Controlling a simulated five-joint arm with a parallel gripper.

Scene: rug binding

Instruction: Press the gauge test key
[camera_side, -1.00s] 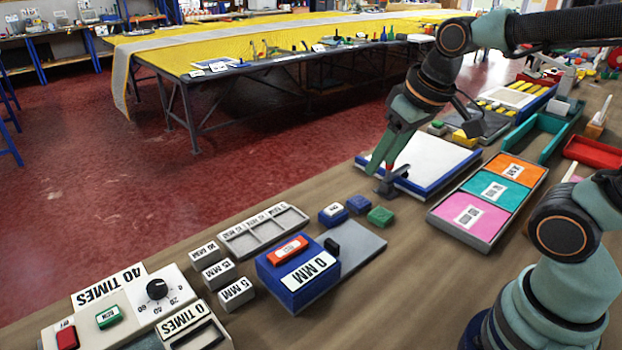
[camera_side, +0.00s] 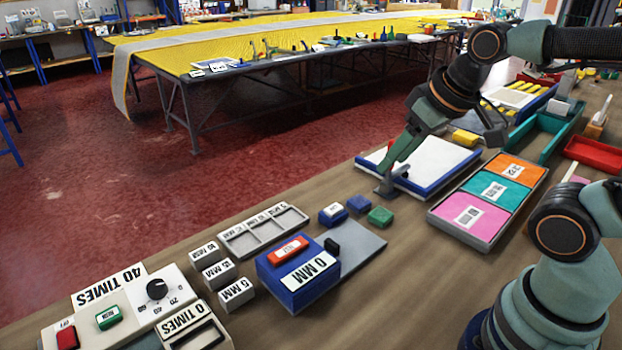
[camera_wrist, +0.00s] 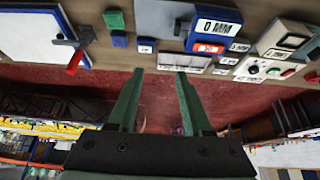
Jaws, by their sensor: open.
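The blue gauge (camera_side: 299,278) stands on the bench in the lower middle of the side view, with a white "0 MM" display and a red key (camera_side: 288,250) on top. The key's label is too small to read surely. In the wrist view the gauge (camera_wrist: 197,36) is at the upper right, with its red key (camera_wrist: 208,47) below the display. My gripper (camera_side: 387,166) is up and to the right of the gauge in the side view, well apart from it. Its two green fingers (camera_wrist: 159,72) are spread and empty in the wrist view.
A grey clamp (camera_side: 391,187) with a red handle sits by the white, blue-edged board (camera_side: 437,163), close to my fingers in the side view. Small blue (camera_side: 359,204) and green (camera_side: 380,216) blocks lie between there and the gauge. A counter box (camera_side: 178,303) is at lower left.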

